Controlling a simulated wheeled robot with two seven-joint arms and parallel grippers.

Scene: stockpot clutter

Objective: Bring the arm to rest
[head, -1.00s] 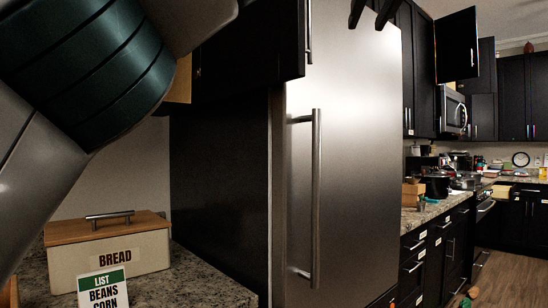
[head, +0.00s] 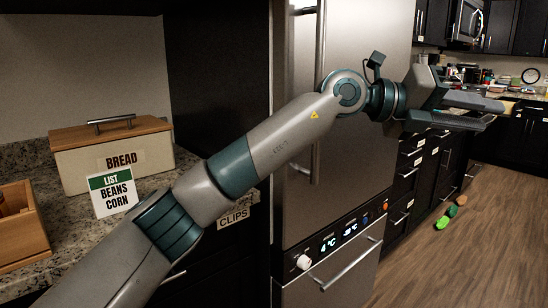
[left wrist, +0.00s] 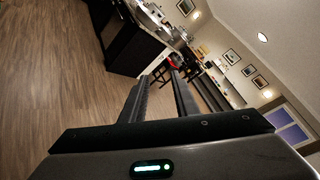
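My left arm reaches from the lower left across the head view, in front of the steel fridge. Its left gripper (head: 494,113) is at the right, held in the air with its fingers pointing right. A gap shows between the two fingers, and nothing is seen between them. The left wrist view also shows the left gripper (left wrist: 160,77) with its dark fingers apart and empty. My right gripper is in neither view now.
A bread box (head: 112,157), a list card (head: 111,193) and a wooden tray (head: 20,228) stand on the left counter. The fridge (head: 345,215) is behind my arm. Colored items (head: 450,212) lie on the floor (head: 480,250), which is otherwise open.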

